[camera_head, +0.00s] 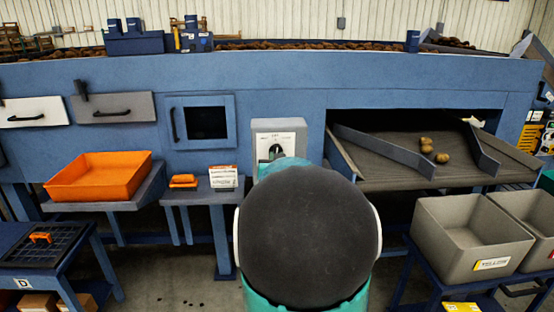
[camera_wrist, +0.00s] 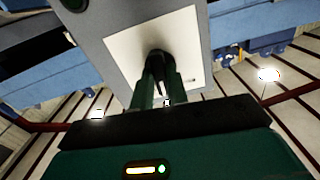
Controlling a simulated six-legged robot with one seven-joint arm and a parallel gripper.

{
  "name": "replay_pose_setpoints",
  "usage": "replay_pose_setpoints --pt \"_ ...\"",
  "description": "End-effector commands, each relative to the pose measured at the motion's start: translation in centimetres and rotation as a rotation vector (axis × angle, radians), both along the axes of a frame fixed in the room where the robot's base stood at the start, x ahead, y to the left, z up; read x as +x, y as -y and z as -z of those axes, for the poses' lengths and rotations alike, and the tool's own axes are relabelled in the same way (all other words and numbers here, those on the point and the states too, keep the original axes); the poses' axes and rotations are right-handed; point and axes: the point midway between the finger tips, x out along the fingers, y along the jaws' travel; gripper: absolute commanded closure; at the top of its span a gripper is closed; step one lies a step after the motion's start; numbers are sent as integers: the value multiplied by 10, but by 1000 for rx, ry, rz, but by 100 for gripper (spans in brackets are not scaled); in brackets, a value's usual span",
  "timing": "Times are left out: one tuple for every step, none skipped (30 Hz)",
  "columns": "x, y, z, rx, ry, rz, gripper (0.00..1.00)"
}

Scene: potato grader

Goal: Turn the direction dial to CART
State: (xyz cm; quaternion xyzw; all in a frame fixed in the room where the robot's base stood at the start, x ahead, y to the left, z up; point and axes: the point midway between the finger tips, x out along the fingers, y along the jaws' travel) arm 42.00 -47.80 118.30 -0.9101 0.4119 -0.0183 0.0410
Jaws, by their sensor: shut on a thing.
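The direction dial (camera_head: 275,149) is a black knob on a white plate (camera_head: 291,140), set on a grey box on the blue machine front. My arm's dark round part covers the lower right of the box in the head view. In the wrist view the white plate (camera_wrist: 125,50) fills the upper middle and looks tilted. My gripper (camera_wrist: 160,75) has its two green fingers closed around the black knob (camera_wrist: 157,57). The fingers hide much of the knob. The plate's lettering is too small to read, so I cannot tell where the dial points.
An orange tray (camera_head: 100,180) sits on a shelf at the left. A small blue table (camera_head: 195,195) holds an orange item and a white card. Potatoes (camera_head: 428,148) lie on the chute at the right. Grey bins (camera_head: 450,235) stand at the lower right.

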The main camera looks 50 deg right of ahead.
Motion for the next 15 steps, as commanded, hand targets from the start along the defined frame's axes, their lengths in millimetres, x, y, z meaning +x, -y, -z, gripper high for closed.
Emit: replay_pose_setpoints --pt "0 -1 0 28 33 -1 100" --pt "0 -1 0 46 54 -1 100" --pt "1 -1 0 71 83 -1 100" --pt "1 -1 0 90 104 -1 100" --pt "1 -1 0 109 125 -1 100" --pt "1 -1 0 134 154 -1 100" --pt "1 -1 0 152 174 -1 100" --pt "1 -1 0 169 195 -1 100" --pt "1 -1 0 193 222 -1 100" --pt "1 -1 0 210 240 -1 100" --pt "1 -1 0 226 259 -1 100" --pt "1 -1 0 247 283 -1 100" --pt "1 -1 0 262 300 -1 100" --pt "1 -1 -1 277 317 -1 100" --pt "1 -1 -1 296 338 -1 100"
